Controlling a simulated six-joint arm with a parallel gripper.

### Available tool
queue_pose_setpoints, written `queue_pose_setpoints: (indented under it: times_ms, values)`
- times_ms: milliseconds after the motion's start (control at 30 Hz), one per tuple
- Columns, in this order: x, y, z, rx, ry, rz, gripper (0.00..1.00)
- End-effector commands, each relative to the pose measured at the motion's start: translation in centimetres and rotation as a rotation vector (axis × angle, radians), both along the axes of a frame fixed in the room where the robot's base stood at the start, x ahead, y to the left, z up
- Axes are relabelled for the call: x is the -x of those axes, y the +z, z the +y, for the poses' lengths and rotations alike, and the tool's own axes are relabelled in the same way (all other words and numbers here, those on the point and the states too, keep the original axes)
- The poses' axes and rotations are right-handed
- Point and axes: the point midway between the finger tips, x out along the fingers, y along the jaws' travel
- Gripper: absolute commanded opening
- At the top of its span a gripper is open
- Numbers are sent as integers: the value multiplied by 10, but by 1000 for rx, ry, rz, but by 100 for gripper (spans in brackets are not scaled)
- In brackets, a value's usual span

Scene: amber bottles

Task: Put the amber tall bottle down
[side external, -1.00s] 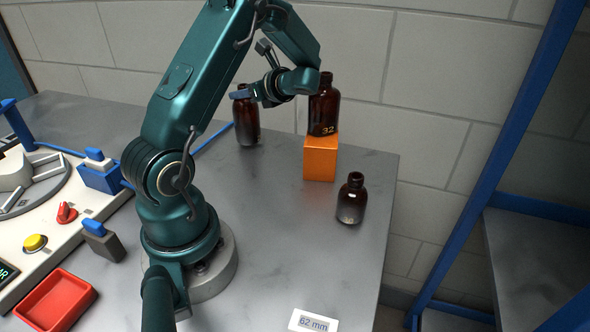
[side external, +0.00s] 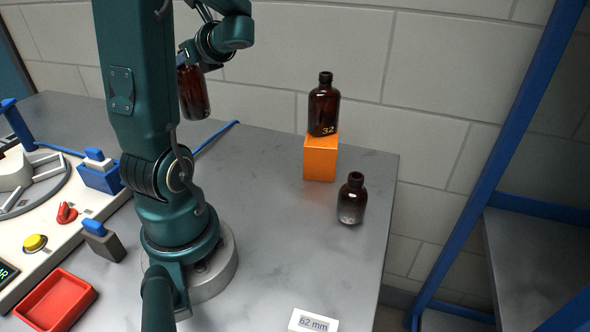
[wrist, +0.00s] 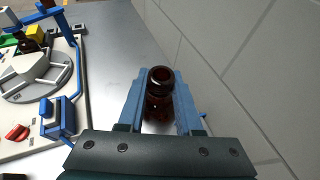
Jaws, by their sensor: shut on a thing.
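The amber tall bottle (side external: 194,92) is dark brown and hangs in my gripper (side external: 187,62) in front of the back wall, partly hidden by the wrist. It leans slightly in the side view. Its base shows close to the table's back edge; it looks raised, but I cannot tell the gap. In the wrist view the open mouth and neck of the bottle (wrist: 161,78) show between the two blue fingers of my gripper (wrist: 159,103), which are shut on it.
Another amber bottle, marked 32 (side external: 324,105), stands on an orange block (side external: 320,160). A shorter amber bottle (side external: 352,200) stands to its right. A blue cable (side external: 220,135) lies on the grey table (side external: 290,235). A white panel with a turntable (wrist: 35,85) is at left.

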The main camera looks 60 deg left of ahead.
Motion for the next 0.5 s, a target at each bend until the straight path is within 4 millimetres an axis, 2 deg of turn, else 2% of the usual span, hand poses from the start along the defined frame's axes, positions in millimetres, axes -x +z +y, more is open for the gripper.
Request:
queue_pose_setpoints:
  times_ms: [67, 167, 400, 500]
  values:
    - [11, 1, -4, -3, 47, -1, 0]
    - [32, 0, -22, -1, 155, -2, 0]
    - [71, 2, -94, -1, 383, 7, 0]
    - [78, 4, -115, 0, 412, 16, 0]
